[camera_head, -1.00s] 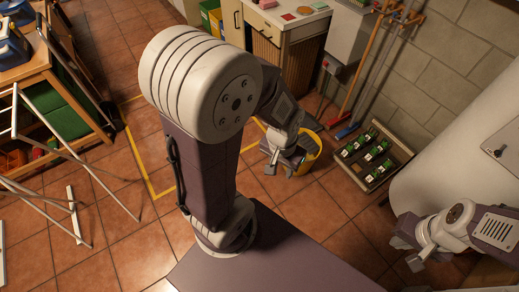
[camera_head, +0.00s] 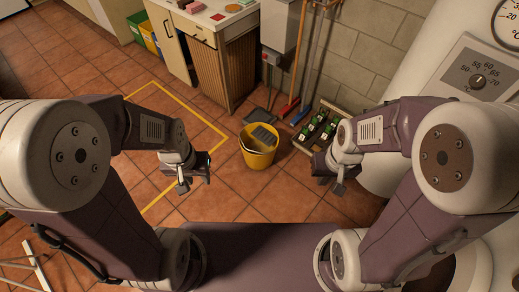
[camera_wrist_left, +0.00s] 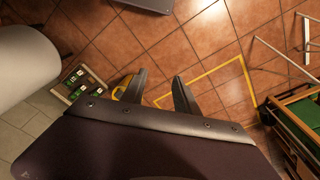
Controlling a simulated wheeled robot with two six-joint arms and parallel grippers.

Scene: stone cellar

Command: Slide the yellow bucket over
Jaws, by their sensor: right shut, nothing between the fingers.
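The yellow bucket (camera_head: 257,158) stands upright on the tiled floor, with something grey in it. It is just right of a yellow taped outline (camera_head: 205,117) on the floor. My left gripper (camera_head: 183,187) is left of the bucket and apart from it, over the taped area. In the left wrist view its two fingers (camera_wrist_left: 160,90) are spread with nothing between them, and one partly hides the bucket (camera_wrist_left: 119,93). My right gripper (camera_head: 339,188) is shut and empty, to the right of the bucket and apart from it.
A crate (camera_head: 299,139) with green-topped items stands right of the bucket near the wall. A dustpan (camera_head: 261,116) and long-handled tools (camera_head: 297,70) are behind it. A cabinet (camera_head: 228,65) stands behind the tape. The taped floor left of the bucket is clear.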

